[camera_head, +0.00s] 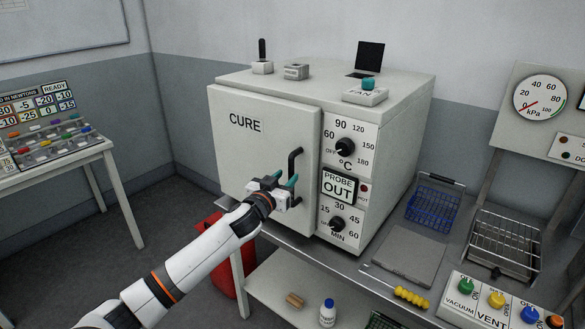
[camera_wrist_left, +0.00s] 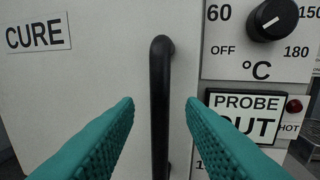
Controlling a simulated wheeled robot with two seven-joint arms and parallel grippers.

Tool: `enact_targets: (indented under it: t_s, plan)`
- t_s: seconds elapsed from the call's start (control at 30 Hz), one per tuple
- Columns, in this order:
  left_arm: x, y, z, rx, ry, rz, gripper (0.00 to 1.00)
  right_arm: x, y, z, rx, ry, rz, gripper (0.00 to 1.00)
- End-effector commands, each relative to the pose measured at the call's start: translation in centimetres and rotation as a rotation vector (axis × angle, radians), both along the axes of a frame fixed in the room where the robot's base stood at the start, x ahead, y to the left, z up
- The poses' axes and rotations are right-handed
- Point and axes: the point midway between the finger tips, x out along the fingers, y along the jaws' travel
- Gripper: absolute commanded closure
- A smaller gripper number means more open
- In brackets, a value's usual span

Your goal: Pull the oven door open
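The white oven (camera_head: 400,120) stands on the bench, its door (camera_head: 250,150) marked CURE and looking shut. A black upright bar handle (camera_head: 296,168) sits at the door's right edge. My left gripper (camera_head: 284,180) is at the handle, in front of its middle part. In the left wrist view, its two teal fingers (camera_wrist_left: 160,112) are spread, with the handle (camera_wrist_left: 160,95) between them and a gap on each side. The handle's lower end is partly hidden by the gripper in the head view. My right gripper is not in view.
Right of the door is a panel with two black knobs (camera_head: 345,147) and a PROBE OUT sign (camera_head: 339,187). A blue basket (camera_head: 434,205), a grey plate (camera_head: 408,255) and a wire rack (camera_head: 504,245) lie to the right. A red bin (camera_head: 222,275) stands below, left of the bench.

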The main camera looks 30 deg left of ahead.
Motion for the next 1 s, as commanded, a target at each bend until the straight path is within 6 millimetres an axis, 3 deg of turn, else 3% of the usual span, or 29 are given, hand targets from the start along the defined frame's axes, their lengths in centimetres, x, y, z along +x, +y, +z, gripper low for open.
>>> enact_targets:
  t_s: [0.1,0.3,0.67,0.9,1.0]
  plan:
    - [2.0,0.2,0.3,-0.001,0.000,0.001,0.64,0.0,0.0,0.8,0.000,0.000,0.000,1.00]
    - [3.9,0.5,0.0,-0.001,0.001,0.001,0.64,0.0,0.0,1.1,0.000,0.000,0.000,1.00]
    - [4.3,0.5,-0.1,0.000,0.001,0.000,0.64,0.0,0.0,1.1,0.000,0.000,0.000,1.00]
    - [4.3,0.5,-0.1,0.001,0.001,0.000,1.00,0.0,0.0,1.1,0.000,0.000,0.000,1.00]
    - [4.3,0.5,-0.1,0.001,0.001,0.000,1.00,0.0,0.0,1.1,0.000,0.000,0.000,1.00]
